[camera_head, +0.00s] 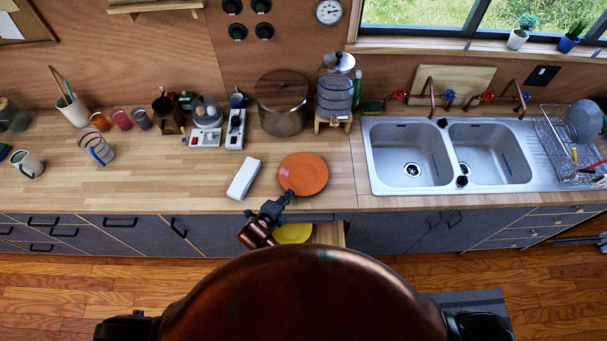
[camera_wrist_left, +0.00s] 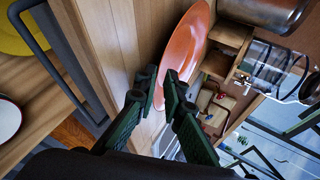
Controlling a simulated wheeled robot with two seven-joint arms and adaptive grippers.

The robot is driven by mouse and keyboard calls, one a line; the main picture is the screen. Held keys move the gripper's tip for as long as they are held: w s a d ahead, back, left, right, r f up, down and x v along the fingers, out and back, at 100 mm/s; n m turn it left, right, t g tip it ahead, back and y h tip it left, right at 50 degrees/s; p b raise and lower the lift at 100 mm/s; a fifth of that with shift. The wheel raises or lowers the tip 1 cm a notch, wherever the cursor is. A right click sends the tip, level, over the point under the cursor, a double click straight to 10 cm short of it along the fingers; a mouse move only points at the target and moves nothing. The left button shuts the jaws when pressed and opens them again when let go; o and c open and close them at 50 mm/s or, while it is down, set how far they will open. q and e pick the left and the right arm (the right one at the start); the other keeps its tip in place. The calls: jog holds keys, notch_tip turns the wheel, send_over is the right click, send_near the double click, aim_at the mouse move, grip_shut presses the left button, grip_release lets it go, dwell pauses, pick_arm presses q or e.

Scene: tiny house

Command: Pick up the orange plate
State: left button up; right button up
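The orange plate (camera_head: 303,172) is at the counter's front edge, left of the sink. It also shows in the left wrist view (camera_wrist_left: 187,45), seen nearly edge-on. My left gripper (camera_head: 287,194) is at the plate's near left rim. In the left wrist view, the fingertips (camera_wrist_left: 161,77) are close together, one on each side of the rim, and look shut on it. Whether the plate is lifted off the counter is hard to tell. My right gripper is not in view.
A white box-like item (camera_head: 243,179) lies left of the plate. A yellow plate (camera_head: 293,233) sits in an open drawer below the counter edge, under my left arm. A large pot (camera_head: 283,115) and a water dispenser (camera_head: 334,95) stand behind. The double sink (camera_head: 377,181) is at right.

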pick_arm(q)
jog(key=shift+x, duration=1.35)
jog(key=shift+c, duration=0.2)
grip_shut()
jog(key=shift+r, duration=0.2)
